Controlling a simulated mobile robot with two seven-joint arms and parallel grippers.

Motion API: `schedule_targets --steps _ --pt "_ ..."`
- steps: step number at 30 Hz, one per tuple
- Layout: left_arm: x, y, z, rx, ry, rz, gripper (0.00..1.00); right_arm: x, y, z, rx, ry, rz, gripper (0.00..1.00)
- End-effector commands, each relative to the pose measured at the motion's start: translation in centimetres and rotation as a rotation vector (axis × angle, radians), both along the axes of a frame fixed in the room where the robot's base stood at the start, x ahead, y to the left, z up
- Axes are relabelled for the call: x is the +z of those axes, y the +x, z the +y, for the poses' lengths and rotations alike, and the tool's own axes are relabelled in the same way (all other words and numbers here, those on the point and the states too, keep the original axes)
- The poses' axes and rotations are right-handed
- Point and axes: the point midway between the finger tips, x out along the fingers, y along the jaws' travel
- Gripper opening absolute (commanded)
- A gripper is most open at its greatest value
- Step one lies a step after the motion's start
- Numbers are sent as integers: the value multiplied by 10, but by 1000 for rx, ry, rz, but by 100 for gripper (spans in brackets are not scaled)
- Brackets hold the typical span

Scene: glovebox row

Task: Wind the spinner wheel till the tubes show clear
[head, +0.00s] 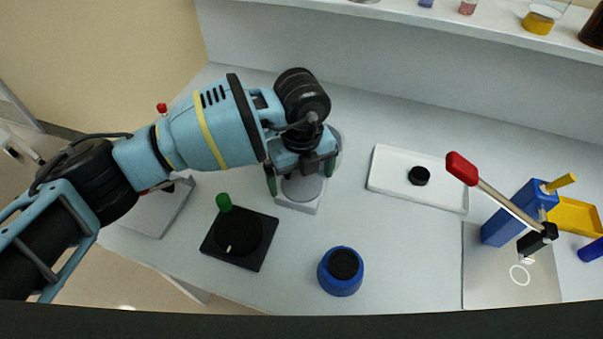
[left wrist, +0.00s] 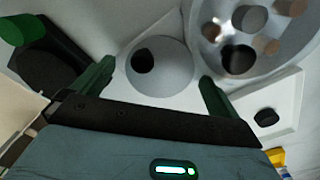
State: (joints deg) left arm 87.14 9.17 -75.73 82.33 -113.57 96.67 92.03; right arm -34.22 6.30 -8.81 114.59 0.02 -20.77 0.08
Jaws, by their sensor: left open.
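A pale grey round wheel (left wrist: 165,80) with a black knob (left wrist: 143,60) off its centre sits on a light base. In the head view the wheel (head: 303,188) is partly hidden under my left gripper (head: 300,175). A clear bowl (left wrist: 285,68) beside it holds several round tube ends, brown, grey and black; whether their contents are clear or cloudy I cannot tell. My left gripper is open, its green fingers (left wrist: 153,88) apart on either side of the wheel, with nothing visible between them but the wheel and knob below. My right gripper is out of view.
A black dial box (head: 237,238) with a green knob and a blue pot (head: 341,272) stand in front. A white tray (head: 392,187) with a black puck lies to the right, then a blue lever press (head: 507,212) with a red handle. A shelf (head: 400,14) runs behind.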

Motion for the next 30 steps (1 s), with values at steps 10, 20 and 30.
schedule_targets --steps 10,20,30 --pt "0 0 0 0 0 0 69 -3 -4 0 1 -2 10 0" --pt "1 0 0 -15 1 0 54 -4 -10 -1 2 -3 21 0" --pt "2 0 0 -184 1 -1 54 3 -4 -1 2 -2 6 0"
